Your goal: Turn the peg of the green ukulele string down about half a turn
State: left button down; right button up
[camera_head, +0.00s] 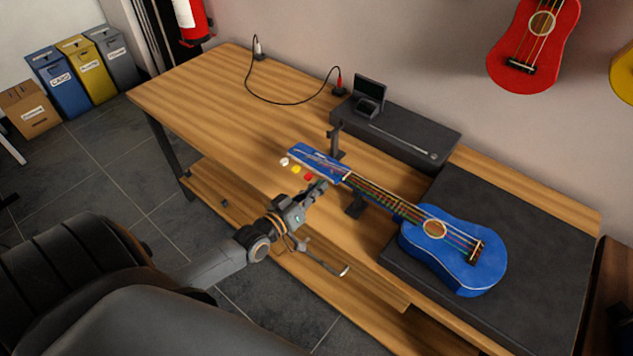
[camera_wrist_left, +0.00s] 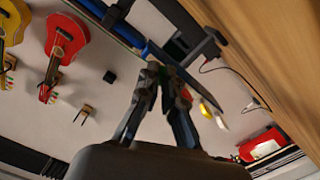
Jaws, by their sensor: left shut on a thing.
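The blue ukulele (camera_head: 470,268) lies face up, its body on a dark mat and its neck reaching left over the bench. The headstock (camera_head: 318,162) has white (camera_head: 284,161), yellow (camera_head: 296,169) and red (camera_head: 308,176) pegs along its near side. My left gripper (camera_head: 319,186) is at the fourth place in this row, beside the red peg, shut on the green peg, which its fingers hide. In the left wrist view the fingers (camera_wrist_left: 161,72) meet at the headstock edge, with the yellow peg (camera_wrist_left: 205,109) and white peg (camera_wrist_left: 221,122) beside them. My right gripper is not in view.
A small dark stand (camera_head: 355,204) is under the neck and another post (camera_head: 334,142) stands behind the headstock. A black case (camera_head: 410,137) is at the wall, with a cable (camera_head: 290,102) left of it. The bench's left part is clear. A red ukulele (camera_head: 530,45) hangs on the wall.

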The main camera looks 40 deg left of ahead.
pick_arm(q)
jog(key=m+y+p, duration=0.1)
jog(key=m+p, duration=0.2)
jog(key=m, duration=0.9)
jog(key=shift+d+f+m, duration=0.1)
jog(key=shift+m, duration=0.3)
jog(key=m, duration=0.2)
jog(key=shift+m+b, duration=0.3)
jog(key=shift+b, duration=0.1)
jog(key=m+b, duration=0.1)
jog(key=m, duration=0.1)
jog(key=shift+m+t, duration=0.3)
jog(key=shift+m+y+b, duration=0.4)
jog(key=shift+m+b, duration=0.4)
jog(key=shift+m, duration=1.1)
jog(key=c, duration=1.5)
grip_release()
